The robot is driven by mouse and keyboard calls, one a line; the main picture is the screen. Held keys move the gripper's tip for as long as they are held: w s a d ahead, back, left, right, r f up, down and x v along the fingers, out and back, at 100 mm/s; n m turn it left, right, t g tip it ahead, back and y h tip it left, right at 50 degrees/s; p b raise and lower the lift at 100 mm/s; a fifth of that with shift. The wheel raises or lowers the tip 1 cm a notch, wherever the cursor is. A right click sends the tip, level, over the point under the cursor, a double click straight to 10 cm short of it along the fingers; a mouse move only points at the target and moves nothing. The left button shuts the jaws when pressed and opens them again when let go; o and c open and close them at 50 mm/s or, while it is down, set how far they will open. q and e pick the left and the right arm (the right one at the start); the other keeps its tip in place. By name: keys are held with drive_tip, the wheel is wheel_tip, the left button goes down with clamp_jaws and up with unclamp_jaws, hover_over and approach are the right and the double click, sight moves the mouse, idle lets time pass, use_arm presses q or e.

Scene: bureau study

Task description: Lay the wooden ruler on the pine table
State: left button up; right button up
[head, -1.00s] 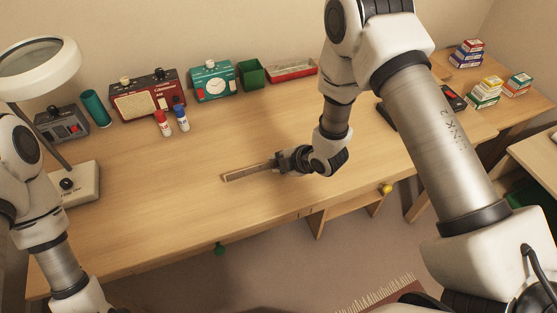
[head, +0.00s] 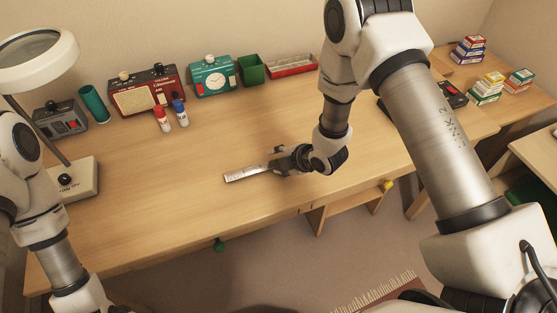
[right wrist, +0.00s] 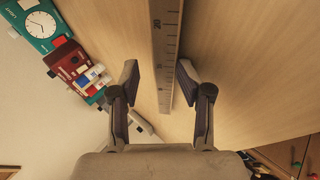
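The wooden ruler (head: 246,174) lies on the pale wooden table (head: 150,220), the pine table by its look, with its marked face showing. My right gripper (head: 274,161) is at the ruler's right end, low over the table, with its fingers spread. In the right wrist view the ruler (right wrist: 166,45) runs between the open fingers (right wrist: 157,77). The left finger there is clear of it, and the right finger is close beside it; I cannot tell if they touch.
A red radio (head: 147,92), a teal clock box (head: 213,77), a green bin (head: 251,70) and a red tray (head: 291,67) stand along the back. Two small bottles (head: 163,119) stand before the radio. A lamp (head: 66,180) is at the left. The table's front middle is clear.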

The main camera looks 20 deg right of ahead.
drive_tip(key=w+r+v, duration=0.1)
drive_tip(key=v, duration=1.2)
drive_tip(key=s+d+f+m+g+h, duration=0.1)
drive_tip(key=s+f+m+g, duration=0.3)
drive_tip(key=s+f+m, duration=0.6)
drive_tip(key=s+d+f+m+g+h, duration=0.1)
drive_tip(key=s+f+m+g+h, duration=0.2)
drive_tip(key=s+f+m, duration=0.6)
drive_tip(key=s+m, duration=0.1)
drive_tip(key=s, duration=0.3)
drive_tip(key=shift+s+d+f+g, duration=0.15)
drive_tip(key=shift+d+f+g, duration=0.15)
drive_tip(key=shift+f+g, duration=0.1)
